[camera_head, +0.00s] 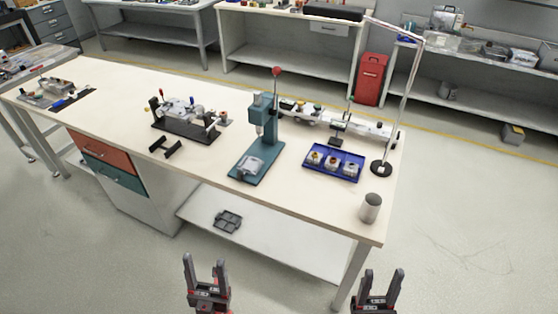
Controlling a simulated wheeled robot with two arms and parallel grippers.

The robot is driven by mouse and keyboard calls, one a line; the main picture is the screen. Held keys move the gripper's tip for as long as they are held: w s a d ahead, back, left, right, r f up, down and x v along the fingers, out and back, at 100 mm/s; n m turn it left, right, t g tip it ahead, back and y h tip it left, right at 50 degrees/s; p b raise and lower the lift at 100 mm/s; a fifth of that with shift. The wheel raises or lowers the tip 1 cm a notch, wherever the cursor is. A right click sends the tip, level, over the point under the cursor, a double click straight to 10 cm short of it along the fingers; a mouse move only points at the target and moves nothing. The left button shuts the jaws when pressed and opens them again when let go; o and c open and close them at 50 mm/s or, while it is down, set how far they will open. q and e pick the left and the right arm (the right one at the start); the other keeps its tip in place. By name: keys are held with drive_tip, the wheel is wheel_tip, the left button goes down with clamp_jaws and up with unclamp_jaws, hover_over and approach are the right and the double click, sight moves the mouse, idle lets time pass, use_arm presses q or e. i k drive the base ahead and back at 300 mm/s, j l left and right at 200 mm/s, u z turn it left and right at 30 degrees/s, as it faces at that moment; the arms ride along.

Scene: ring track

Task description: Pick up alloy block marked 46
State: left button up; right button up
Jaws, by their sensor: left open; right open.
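No marking 46 is legible at this size, so I cannot tell which thing is the alloy block. Several small metallic pieces (333,162) sit in compartments of a blue tray (312,169) on the right part of the workbench. A silvery block-like piece (250,165) lies on the base of a teal press (266,140), left of the tray. My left gripper (205,262) is open and empty, in front of the bench at the bottom of the view. My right gripper (383,274) is open and empty, beyond the bench's front right corner. Both are apart from the bench.
The workbench (290,205) has a clear front strip. A metal cylinder (370,207) stands near its right corner, and a tall lamp-like stand (382,168) is behind it. A dark fixture (185,120) stands left of the press.

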sight(316, 162)
drive_tip(key=i+j+z, duration=0.25)
drive_tip(key=i+j, duration=0.15)
drive_tip(key=j, duration=0.25)
drive_tip(key=i+j+z, duration=0.1)
drive_tip(key=j, duration=0.3)
drive_tip(key=i+j+z, duration=0.15)
drive_tip(key=i+j, duration=0.15)
drive_tip(key=i+j+z, duration=0.1)
drive_tip(key=j, duration=0.35)
drive_tip(key=i+j+z, duration=0.15)
drive_tip(key=j, duration=0.3)
